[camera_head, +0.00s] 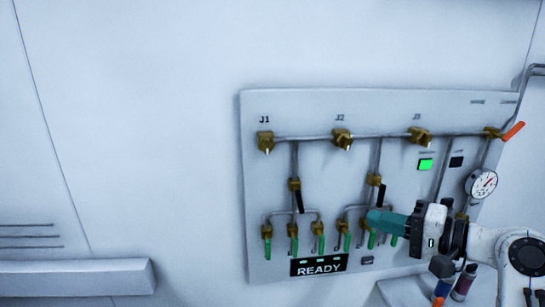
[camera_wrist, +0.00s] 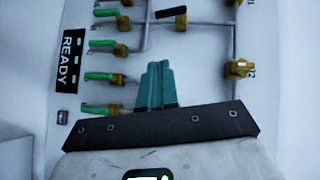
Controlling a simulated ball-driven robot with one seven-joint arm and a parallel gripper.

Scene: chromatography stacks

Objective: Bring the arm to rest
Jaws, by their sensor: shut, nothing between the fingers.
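My gripper (camera_head: 374,217) reaches in from the right in the head view, in front of the lower right part of the valve panel (camera_head: 262,190). Its teal fingers are shut together with nothing between them. The fingers also show in the wrist view (camera_wrist: 156,87), pointing toward the panel. In the head view they cover part of the lower row of green-handled valves. Whether they touch the panel cannot be told.
The panel has brass fittings (camera_head: 342,139), green-handled valves (camera_head: 267,241), black handles (camera_head: 300,201), a gauge (camera_head: 481,183), an orange handle (camera_head: 513,132), a lit green indicator (camera_head: 425,164) and a READY display (camera_head: 318,265). Bottles (camera_head: 463,284) stand below my arm. A ledge (camera_head: 75,278) is at left.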

